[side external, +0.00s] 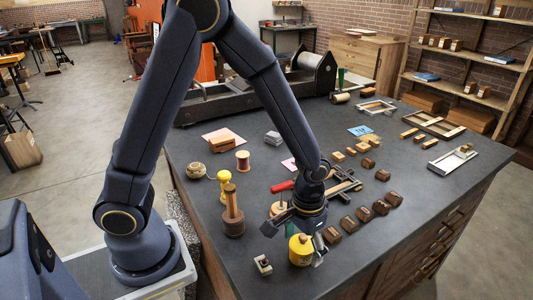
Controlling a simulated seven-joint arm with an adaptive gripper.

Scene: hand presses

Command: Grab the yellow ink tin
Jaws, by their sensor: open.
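The yellow ink tin (299,252) stands upright on the dark worktop near its front edge, low in the side external view. My gripper (306,242) is right at the tin, pointing down from above. Its jaws are open, with a metallic finger showing at the tin's right side. The gripper partly covers the tin's top and right side. I cannot tell whether a finger touches the tin.
A small pale block with a dark top (263,265) lies just left of the tin. Several dark wooden blocks (349,224) run in a row to the right. A wooden-handled tool (233,212) stands behind left, near a yellow turned piece (224,184). The front right worktop is clear.

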